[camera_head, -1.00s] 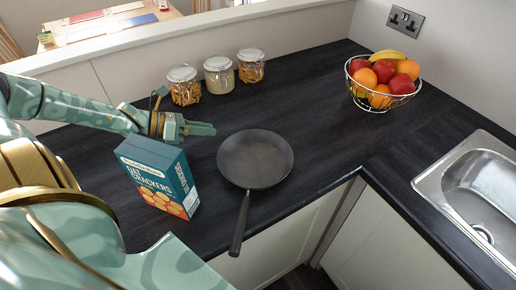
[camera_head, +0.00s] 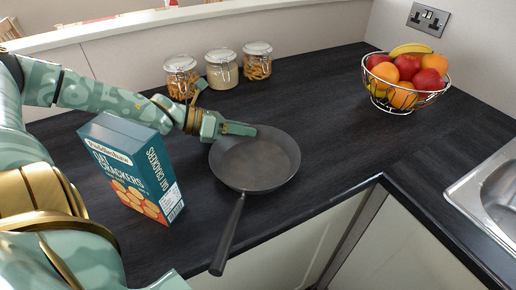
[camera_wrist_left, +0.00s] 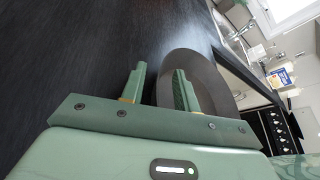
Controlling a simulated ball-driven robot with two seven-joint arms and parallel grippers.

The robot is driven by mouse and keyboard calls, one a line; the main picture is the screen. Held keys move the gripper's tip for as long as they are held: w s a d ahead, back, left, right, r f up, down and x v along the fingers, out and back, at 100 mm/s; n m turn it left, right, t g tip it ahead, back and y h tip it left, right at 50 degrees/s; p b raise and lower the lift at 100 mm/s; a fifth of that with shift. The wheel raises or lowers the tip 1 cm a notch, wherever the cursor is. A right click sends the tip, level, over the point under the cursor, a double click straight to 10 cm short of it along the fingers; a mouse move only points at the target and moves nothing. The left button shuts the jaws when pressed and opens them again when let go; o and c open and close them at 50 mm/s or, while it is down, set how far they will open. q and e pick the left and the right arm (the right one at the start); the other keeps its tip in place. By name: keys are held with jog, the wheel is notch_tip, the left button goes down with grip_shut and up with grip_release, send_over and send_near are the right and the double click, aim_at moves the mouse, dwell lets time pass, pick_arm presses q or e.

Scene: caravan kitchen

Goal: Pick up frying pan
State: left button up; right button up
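The dark frying pan (camera_head: 262,165) lies on the black counter, its handle (camera_head: 229,234) pointing to the front and over the counter edge. My left gripper (camera_head: 250,130) is at the pan's far left rim. In the left wrist view its two fingers (camera_wrist_left: 160,80) are apart with nothing clamped between them. One finger overlaps the pan (camera_wrist_left: 208,82) and the other is outside its rim. I cannot tell whether either finger touches it. My right gripper is out of view.
A cracker box (camera_head: 130,165) stands left of the pan, under my left arm. Several glass jars (camera_head: 222,70) stand along the back. A wire fruit bowl (camera_head: 406,80) and a sink (camera_head: 490,195) are to the right. The counter between pan and bowl is clear.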

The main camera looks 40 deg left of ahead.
pick_arm(q)
jog(key=shift+r, duration=0.15)
grip_shut()
